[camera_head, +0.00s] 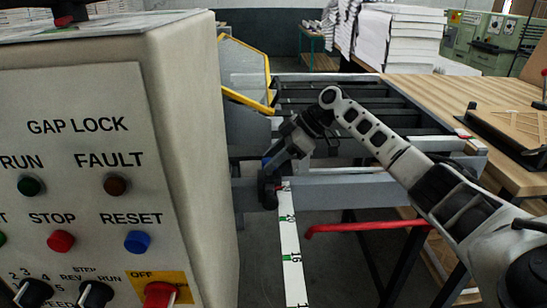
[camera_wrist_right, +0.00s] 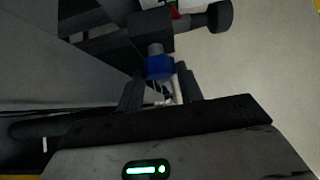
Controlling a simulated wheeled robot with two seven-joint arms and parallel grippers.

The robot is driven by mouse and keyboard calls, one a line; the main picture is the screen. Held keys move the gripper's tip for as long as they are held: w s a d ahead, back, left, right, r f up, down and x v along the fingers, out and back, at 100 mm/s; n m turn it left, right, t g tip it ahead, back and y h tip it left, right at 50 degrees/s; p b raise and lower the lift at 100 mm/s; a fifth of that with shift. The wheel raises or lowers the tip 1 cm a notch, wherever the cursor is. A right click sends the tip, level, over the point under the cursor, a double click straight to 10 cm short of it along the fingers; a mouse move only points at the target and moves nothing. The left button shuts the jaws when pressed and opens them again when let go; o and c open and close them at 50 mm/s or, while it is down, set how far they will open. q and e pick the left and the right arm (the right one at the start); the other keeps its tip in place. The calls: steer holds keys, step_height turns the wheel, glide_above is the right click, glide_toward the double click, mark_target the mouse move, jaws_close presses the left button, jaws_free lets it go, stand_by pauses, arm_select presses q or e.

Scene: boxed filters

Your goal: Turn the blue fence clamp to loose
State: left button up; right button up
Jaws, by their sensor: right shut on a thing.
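The blue fence clamp (camera_wrist_right: 159,67) shows in the right wrist view as a blue collar under a dark block, with a pale lever-like part below it. My right gripper (camera_wrist_right: 161,88) has its two dark fingers on either side of the clamp and is shut on it. In the head view my right gripper (camera_head: 270,182) is at the front rail, at the top of the white scale; the clamp is mostly hidden there by the gripper. Whether the clamp is tight or loose cannot be told. My left gripper is not in view.
A grey control box (camera_head: 75,150) with buttons and knobs fills the left. A white scale (camera_head: 291,250) runs down from the rail (camera_head: 340,190). A red bar (camera_head: 365,227) sticks out right of the scale.

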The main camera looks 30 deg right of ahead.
steer(key=o, duration=1)
steer(key=shift+s, duration=0.1)
steer(key=shift+r, duration=0.1)
